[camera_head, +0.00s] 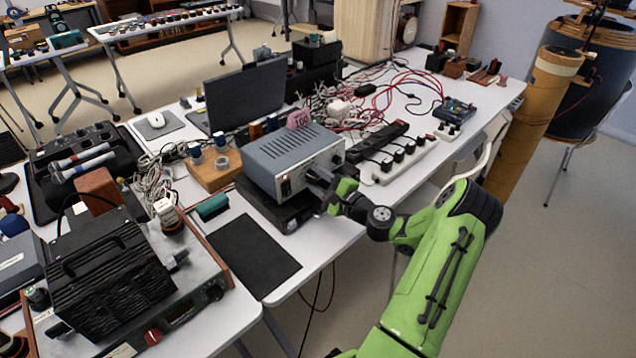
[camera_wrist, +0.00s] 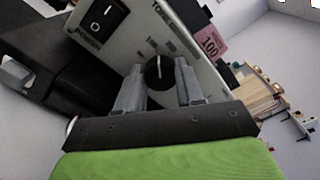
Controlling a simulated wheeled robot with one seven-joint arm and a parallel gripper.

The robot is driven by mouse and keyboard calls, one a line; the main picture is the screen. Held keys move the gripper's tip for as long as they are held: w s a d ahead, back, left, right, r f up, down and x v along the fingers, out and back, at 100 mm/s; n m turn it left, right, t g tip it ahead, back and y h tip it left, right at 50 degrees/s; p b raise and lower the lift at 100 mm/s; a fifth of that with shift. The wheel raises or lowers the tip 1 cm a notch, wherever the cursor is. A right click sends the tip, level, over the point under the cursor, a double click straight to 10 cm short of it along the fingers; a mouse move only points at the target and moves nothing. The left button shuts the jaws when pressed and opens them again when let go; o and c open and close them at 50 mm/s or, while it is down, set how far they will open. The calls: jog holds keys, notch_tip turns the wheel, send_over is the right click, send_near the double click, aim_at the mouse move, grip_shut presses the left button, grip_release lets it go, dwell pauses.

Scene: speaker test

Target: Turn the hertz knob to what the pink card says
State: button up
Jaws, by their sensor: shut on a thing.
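The grey tone generator box (camera_head: 292,160) stands on a black base on the table. Its front panel (camera_wrist: 115,45) fills the upper wrist view, tilted, with a power switch (camera_wrist: 102,18) at left. The black hertz knob (camera_wrist: 159,72) has a white pointer line aimed roughly at the top of the picture. Printed numbers around the knob are too small to read surely. The pink card (camera_wrist: 209,44) reads 100 and also shows on top of the box in the head view (camera_head: 299,118). My gripper (camera_wrist: 160,80) is shut on the knob, one finger on each side. In the head view my gripper (camera_head: 322,184) hides the knob.
A power strip (camera_head: 405,160) with black plugs lies right of the box. A wooden block with cylinders (camera_head: 213,170) stands left of it. A black mat (camera_head: 240,256) lies at the front left. Red and black cables (camera_head: 390,92) lie behind.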

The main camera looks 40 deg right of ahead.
jog(key=shift+f+n, duration=0.1)
jog(key=shift+n, duration=0.5)
jog(key=shift+b, duration=0.3)
jog(key=o, duration=1.1)
jog(key=shift+c, duration=0.2)
jog(key=shift+s, duration=0.1)
jog(key=s+p, duration=0.2)
jog(key=s, duration=1.3)
jog(key=shift+s+d, duration=0.25)
jog(key=shift+s, duration=0.05)
